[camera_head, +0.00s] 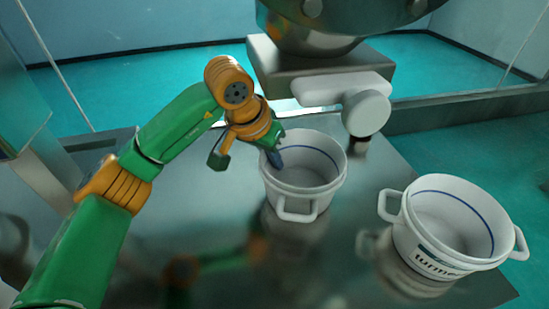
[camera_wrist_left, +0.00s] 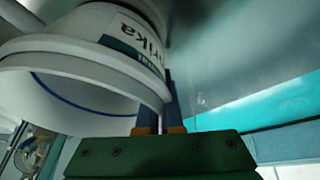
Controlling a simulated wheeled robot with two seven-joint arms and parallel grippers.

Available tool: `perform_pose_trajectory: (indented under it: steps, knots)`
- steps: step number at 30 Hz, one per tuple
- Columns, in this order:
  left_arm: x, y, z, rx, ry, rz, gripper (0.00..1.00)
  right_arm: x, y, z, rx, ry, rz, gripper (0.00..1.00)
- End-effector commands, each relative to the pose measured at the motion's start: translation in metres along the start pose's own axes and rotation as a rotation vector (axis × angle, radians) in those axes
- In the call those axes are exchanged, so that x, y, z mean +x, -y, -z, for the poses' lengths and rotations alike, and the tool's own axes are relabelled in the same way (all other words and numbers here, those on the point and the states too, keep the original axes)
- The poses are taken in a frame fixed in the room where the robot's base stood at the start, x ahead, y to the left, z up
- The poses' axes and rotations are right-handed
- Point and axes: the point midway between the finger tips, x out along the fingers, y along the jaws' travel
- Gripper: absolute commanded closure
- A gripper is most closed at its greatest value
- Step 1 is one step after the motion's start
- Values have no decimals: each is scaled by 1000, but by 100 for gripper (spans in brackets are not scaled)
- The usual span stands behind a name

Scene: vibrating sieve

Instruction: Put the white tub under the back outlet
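A white tub (camera_head: 304,205) with a blue inner line and side handles stands upright on the metal table, left of a white elbow outlet (camera_head: 367,113). In the left wrist view the white tub (camera_wrist_left: 80,58) shows a label ending in "rika". My left gripper (camera_head: 275,150) is at its left-back rim. One blue finger is inside the tub and the other outside, with the wall in the narrow gap between them; it looks shut on the wall. The wrist view shows these fingers (camera_wrist_left: 160,112) close together. My right gripper is not in view.
A second white tub (camera_head: 452,222), labelled "turme…", stands at the right of the table (camera_head: 205,262). The sieve machine (camera_head: 310,62) stands behind the first tub, its body overhead. The table's front and left middle are clear.

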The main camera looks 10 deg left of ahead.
Motion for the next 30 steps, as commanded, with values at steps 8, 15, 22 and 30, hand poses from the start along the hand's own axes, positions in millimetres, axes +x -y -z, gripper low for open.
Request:
perform_pose_trajectory:
  steps: [8,15,22,30]
  knots:
    - [2,0,-1,0,0,0,66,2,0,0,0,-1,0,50]
    - [-3,0,1,0,0,0,66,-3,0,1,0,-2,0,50]
    - [-48,1,1,-1,-6,3,66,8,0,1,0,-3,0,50]
    - [-77,0,1,-1,-1,1,66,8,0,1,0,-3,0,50]
